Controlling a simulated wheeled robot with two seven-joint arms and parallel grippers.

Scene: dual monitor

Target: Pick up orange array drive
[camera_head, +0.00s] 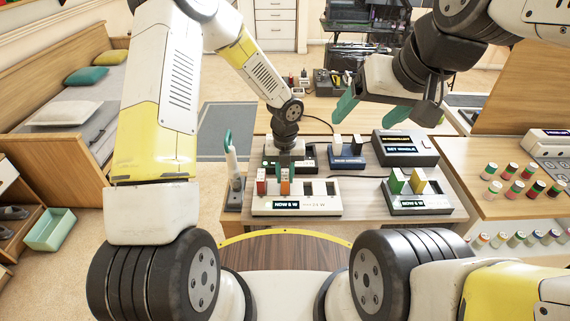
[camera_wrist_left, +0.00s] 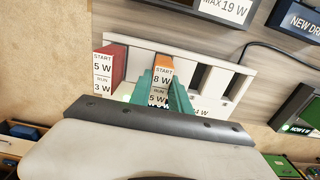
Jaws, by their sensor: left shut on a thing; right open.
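The orange drive (camera_head: 285,187) stands upright in a slot of the cream array dock (camera_head: 318,208). In the left wrist view the orange drive (camera_wrist_left: 161,70) has a white label reading START 8 W, RUN 5 W. My left gripper (camera_head: 285,166) reaches down from above, its teal fingers shut on the drive's two sides. The fingers (camera_wrist_left: 163,95) hide the drive's lower part in the left wrist view. I cannot tell if it is lifted at all. My right gripper (camera_head: 371,110) is open and empty, above the desk's right side.
A dark dock (camera_head: 420,205) with green and yellow drives stands at the right. Behind are a blue-fronted unit (camera_head: 347,160) and a grey display box (camera_head: 405,150). A white-and-teal upright tool (camera_head: 233,165) stands left of the cream dock. Two dock slots at the right look empty.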

